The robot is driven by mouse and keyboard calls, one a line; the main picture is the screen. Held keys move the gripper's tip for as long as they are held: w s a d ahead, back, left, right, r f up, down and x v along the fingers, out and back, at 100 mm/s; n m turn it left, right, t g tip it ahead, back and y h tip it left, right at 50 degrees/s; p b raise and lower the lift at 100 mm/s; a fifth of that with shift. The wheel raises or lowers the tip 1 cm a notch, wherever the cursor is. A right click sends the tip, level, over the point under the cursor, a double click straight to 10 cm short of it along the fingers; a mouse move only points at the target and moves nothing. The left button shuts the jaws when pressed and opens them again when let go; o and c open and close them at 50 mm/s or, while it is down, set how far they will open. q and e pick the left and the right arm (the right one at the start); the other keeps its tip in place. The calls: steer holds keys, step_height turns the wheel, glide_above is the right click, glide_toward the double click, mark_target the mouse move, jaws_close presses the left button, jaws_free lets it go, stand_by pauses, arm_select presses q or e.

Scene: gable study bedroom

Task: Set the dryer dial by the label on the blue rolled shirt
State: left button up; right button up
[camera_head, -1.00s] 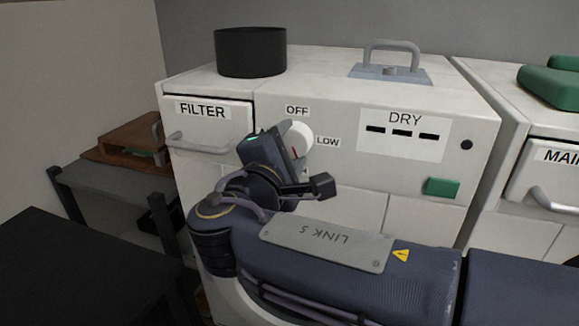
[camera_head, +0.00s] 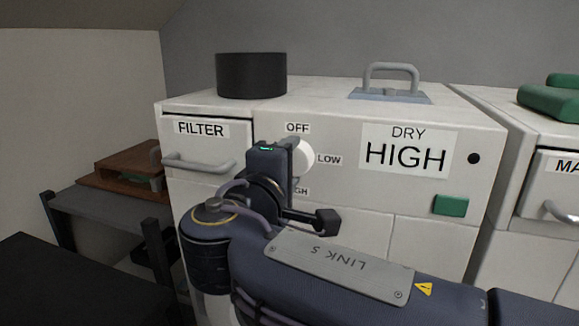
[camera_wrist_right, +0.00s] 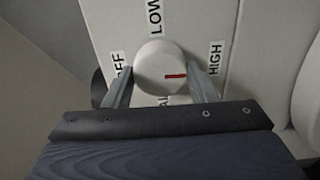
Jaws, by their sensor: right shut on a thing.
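The dryer dial is a round white knob (camera_head: 303,157) on the dryer's front panel, with OFF above it, LOW to its right and HIGH partly hidden below. In the right wrist view the knob (camera_wrist_right: 160,68) has a red mark pointing toward the HIGH label (camera_wrist_right: 216,58). My right gripper (camera_wrist_right: 162,88) is shut on the knob, a finger on each side. The dryer's display (camera_head: 406,149) reads DRY HIGH. The blue rolled shirt and its label are not in view. My left gripper is not in view.
A FILTER drawer (camera_head: 207,147) with a grey handle is left of the dial. A green button (camera_head: 450,205) sits at the right. A black cylinder (camera_head: 251,75) and a grey-handled hatch (camera_head: 390,93) are on top. A wooden tray (camera_head: 126,164) lies on a side table.

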steer(key=shift+f, duration=0.1)
steer(key=o, duration=1)
steer(key=shift+c, duration=0.2)
steer(key=v, duration=0.7)
steer(key=shift+s+a+p, duration=0.15)
steer(key=shift+s+p, duration=0.2)
steer(key=shift+p, duration=0.1)
steer(key=shift+s, duration=0.1)
